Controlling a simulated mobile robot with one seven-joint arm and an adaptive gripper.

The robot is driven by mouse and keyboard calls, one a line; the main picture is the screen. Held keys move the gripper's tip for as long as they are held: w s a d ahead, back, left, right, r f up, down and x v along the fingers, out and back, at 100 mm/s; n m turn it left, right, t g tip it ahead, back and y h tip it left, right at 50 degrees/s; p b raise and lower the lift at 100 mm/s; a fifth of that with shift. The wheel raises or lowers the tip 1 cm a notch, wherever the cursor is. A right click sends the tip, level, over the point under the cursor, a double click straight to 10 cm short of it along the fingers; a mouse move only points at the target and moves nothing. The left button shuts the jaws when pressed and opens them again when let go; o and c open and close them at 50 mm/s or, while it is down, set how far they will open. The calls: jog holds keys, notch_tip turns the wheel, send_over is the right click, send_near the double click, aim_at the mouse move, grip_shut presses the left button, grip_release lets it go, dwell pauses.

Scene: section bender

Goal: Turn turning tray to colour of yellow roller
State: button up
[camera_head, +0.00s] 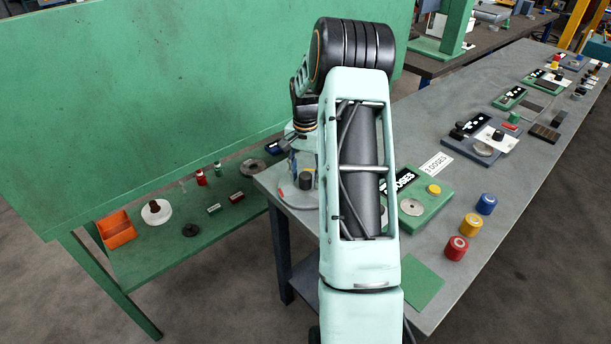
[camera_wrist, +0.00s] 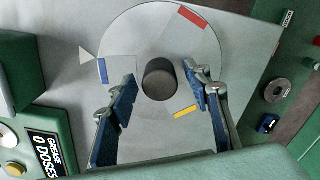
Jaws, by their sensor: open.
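The turning tray (camera_wrist: 140,35) is a grey disc with a dark round knob (camera_wrist: 160,80) at its middle. Its rim carries a red mark (camera_wrist: 191,16), a blue mark (camera_wrist: 102,70) and a yellow mark (camera_wrist: 187,112). A pale triangle (camera_wrist: 86,55) on the table lies beside the rim, close to the blue mark. My gripper (camera_wrist: 159,78) is open, its fingers on either side of the knob with visible gaps. In the head view the tray (camera_head: 299,199) is partly hidden behind my arm. The yellow roller (camera_head: 471,224) stands on the table between the blue roller (camera_head: 486,204) and red roller (camera_head: 456,248).
A green grease unit (camera_head: 431,206) stands right of my arm; its label reads 0 DOSES in the wrist view. A green panel (camera_head: 200,80) rises at left above a green bench with an orange bin (camera_head: 116,228). More devices line the far table.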

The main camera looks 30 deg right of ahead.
grip_shut()
